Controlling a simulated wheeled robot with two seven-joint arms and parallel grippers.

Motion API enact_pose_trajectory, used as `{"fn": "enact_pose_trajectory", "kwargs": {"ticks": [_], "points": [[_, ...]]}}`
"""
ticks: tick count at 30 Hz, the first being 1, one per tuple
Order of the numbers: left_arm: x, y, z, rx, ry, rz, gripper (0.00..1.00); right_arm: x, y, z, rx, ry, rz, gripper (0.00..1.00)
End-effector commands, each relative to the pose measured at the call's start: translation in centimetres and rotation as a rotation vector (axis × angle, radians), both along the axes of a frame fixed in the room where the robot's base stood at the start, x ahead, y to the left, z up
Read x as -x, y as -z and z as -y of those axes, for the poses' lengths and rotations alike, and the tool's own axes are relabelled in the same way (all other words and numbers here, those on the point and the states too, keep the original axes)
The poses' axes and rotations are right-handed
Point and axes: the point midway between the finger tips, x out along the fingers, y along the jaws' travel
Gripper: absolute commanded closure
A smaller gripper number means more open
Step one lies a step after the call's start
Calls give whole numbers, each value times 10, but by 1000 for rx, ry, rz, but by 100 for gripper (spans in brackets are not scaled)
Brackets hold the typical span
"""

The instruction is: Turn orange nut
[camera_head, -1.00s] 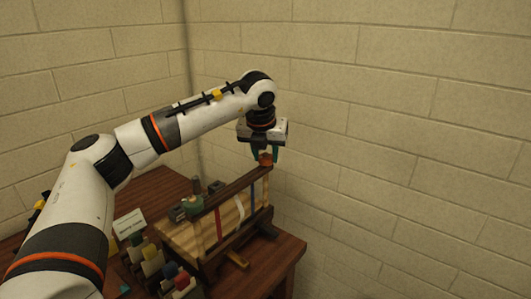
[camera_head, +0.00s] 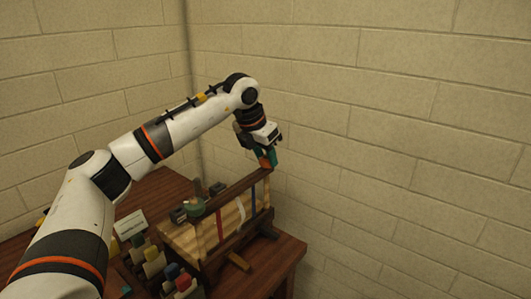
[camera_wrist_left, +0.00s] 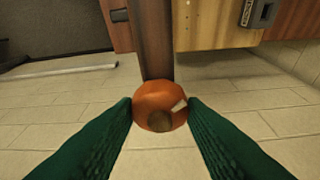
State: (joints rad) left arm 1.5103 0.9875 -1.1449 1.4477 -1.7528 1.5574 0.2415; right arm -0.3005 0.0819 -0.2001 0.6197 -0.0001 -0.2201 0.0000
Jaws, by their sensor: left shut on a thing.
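The orange nut (camera_wrist_left: 158,103) sits at the end of a dark wooden bar in the left wrist view. It shows as a small orange patch at the bar's far right end in the head view (camera_head: 265,162). My left gripper (camera_wrist_left: 160,112) is shut on the nut, with one green finger against each side. In the head view my left gripper (camera_head: 268,157) looks tilted above the frame's corner and partly covers the nut. My right gripper is in neither view.
The wooden frame (camera_head: 232,193) with coloured strips stands on a brown table (camera_head: 285,262). A white card (camera_head: 130,224) and several coloured pieces stand at the left. A brick wall is close behind.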

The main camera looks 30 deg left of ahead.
Motion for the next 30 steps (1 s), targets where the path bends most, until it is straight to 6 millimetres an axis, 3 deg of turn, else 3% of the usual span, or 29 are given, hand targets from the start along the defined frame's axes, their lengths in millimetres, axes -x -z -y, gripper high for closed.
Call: {"fn": "enact_pose_trajectory", "kwargs": {"ticks": [20, 21, 24, 30], "points": [[0, 1, 0, 0, 77, -1, 85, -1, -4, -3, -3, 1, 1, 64], [0, 1, 0, 0, 77, -1, 59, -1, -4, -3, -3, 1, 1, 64], [0, 1, 0, -1, 77, -1, 43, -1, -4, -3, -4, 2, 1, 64], [0, 0, 0, -1, 77, -1, 41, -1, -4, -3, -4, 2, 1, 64]]}}
